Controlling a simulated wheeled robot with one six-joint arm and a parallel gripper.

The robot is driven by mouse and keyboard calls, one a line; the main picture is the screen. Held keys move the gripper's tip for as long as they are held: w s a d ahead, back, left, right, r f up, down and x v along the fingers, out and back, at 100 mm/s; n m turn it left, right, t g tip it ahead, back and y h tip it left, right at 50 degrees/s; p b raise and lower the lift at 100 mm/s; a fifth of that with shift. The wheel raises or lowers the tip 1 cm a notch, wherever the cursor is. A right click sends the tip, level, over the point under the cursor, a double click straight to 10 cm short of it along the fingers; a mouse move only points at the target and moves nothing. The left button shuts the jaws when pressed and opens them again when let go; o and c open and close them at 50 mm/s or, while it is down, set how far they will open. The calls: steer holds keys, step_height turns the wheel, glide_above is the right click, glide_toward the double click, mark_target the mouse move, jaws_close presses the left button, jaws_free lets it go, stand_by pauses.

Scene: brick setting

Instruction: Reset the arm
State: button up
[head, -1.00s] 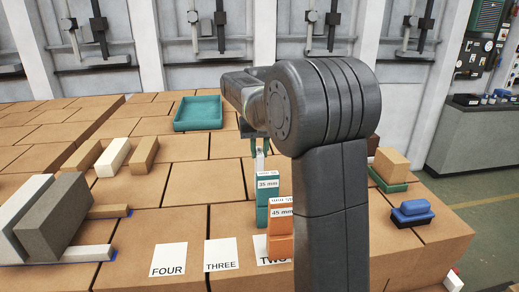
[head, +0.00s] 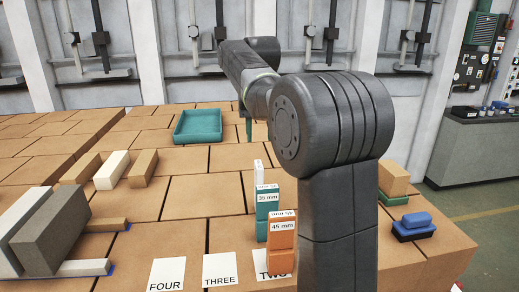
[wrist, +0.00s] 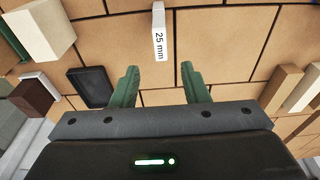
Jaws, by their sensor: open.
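My gripper (wrist: 160,88) shows in the wrist view with its two green fingers apart and nothing between them. In the head view my own arm hides most of it. A white block marked 25 mm (wrist: 159,32) lies beyond the fingertips in the wrist view, apart from them. In the head view a white block (head: 259,172) stands behind the teal 35 mm block (head: 267,212) and the orange 45 mm block (head: 281,243).
Cards marked FOUR (head: 166,274), THREE (head: 220,268) and TWO lie at the front. A teal tray (head: 198,127) sits at the back. Wooden, white and grey blocks (head: 57,236) stand left.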

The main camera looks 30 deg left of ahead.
mark_target(259, 165)
steer(key=shift+s+d+r, duration=0.1)
steer(key=shift+r, duration=0.85)
steer(key=f, duration=0.4)
steer(key=w+f, duration=0.1)
steer(key=f, duration=0.3)
steer(key=a+f, duration=0.1)
steer(key=f, duration=0.3)
steer(key=shift+w+p, duration=0.2)
steer(key=shift+p, duration=0.15)
step_height(259, 165, up, 3)
steer(key=shift+a+f, duration=0.1)
steer(key=shift+f, duration=0.05)
steer(key=shift+r, duration=0.7)
